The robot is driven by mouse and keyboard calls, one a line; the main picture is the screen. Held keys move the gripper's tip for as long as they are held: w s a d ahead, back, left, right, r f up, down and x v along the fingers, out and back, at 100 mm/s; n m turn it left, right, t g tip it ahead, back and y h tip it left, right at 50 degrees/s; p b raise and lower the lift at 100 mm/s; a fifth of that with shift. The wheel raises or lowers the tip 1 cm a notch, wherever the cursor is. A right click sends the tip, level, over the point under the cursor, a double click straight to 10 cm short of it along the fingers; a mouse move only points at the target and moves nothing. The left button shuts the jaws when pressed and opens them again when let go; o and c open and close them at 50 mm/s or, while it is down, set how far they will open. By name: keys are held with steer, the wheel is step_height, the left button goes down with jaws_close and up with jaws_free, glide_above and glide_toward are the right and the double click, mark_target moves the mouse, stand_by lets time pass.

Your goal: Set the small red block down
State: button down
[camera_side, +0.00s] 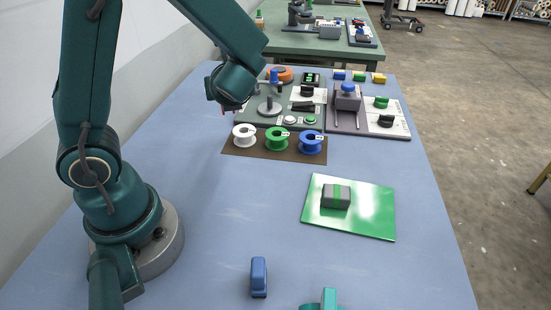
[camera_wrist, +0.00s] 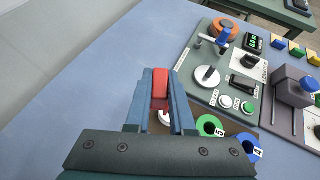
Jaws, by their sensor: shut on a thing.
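The small red block (camera_wrist: 160,79) is held between the two blue fingers of my gripper (camera_wrist: 160,86) in the wrist view. My gripper is shut on it. In the side view my wrist hangs over the left rear of the blue table, left of the control panel (camera_side: 259,118). Only a tiny bit of red (camera_side: 223,112) shows below the wrist there, and the fingers are mostly hidden. In the wrist view bare blue table lies beyond the block; the block appears held clear of it, but its exact height cannot be told.
White (camera_side: 244,136), green (camera_side: 276,138) and blue (camera_side: 311,142) spools stand on a brown mat (camera_side: 236,151). Small blocks line the table's back.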

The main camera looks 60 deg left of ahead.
steer(key=s+a+n+g, duration=0.9)
steer(key=s+a, duration=0.7)
steer(key=s, duration=0.1)
steer(key=w+f, duration=0.2)
steer(key=w, duration=0.1)
steer(key=w+f, duration=0.2)
steer(key=w, duration=0.2)
steer(key=w+d+f, duration=0.1)
steer(key=w+f, duration=0.1)
steer(key=w, duration=0.2)
steer(key=shift+w, duration=0.1)
steer(key=shift+f, duration=2)
steer(key=shift+f, duration=0.1)
steer(key=c, duration=0.8)
jaws_free()
steer(key=shift+f, duration=0.1)
